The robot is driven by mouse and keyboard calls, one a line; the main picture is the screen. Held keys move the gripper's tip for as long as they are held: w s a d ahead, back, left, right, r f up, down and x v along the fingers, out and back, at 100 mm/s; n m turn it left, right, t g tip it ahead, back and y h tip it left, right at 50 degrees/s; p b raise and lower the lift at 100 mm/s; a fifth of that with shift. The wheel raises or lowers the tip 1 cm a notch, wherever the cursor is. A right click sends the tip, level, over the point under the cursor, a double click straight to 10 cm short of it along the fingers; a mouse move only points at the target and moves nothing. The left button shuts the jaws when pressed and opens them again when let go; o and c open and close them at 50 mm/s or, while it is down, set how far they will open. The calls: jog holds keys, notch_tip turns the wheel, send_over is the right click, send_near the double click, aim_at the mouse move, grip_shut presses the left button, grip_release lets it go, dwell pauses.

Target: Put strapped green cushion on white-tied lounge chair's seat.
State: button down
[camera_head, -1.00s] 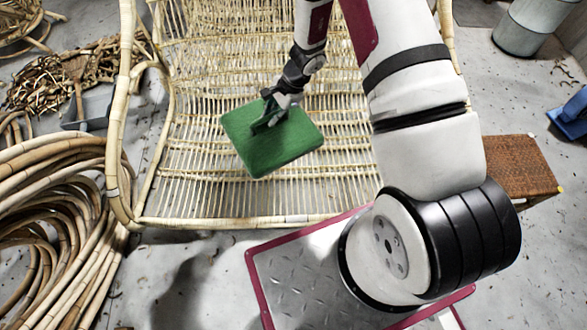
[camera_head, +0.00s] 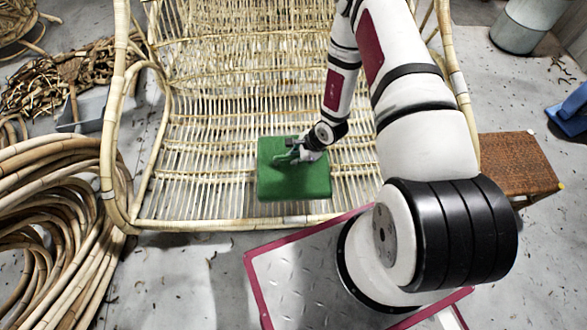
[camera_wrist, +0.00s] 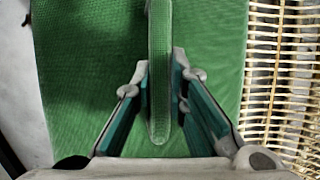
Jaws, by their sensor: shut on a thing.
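The strapped green cushion (camera_head: 308,186) is over the front part of the rattan lounge chair's seat (camera_head: 200,185) in the head view. Whether it touches the slats or hangs just above them, I cannot tell. My gripper (camera_head: 290,153) is above the cushion. In the wrist view, my gripper (camera_wrist: 161,105) is shut on the cushion's green strap (camera_wrist: 159,60), which stands up between the two fingers. The cushion (camera_wrist: 85,75) spreads flat beneath the fingers, with seat slats (camera_wrist: 285,70) to the right. The chair's white ties are too small to make out.
Coiled rattan poles (camera_head: 50,220) lie left of the chair. A grey tray (camera_head: 88,112) stands near loose rattan scraps. A woven brown stool (camera_head: 518,163) is at right, with a blue object (camera_head: 570,113) beyond. The seat's left side is bare.

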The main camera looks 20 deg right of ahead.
aim_at(296, 168)
notch_tip(296, 168, down, 8)
jog(key=b, duration=0.3)
jog(key=shift+f, duration=0.1)
jog(key=c, duration=1.6)
grip_release()
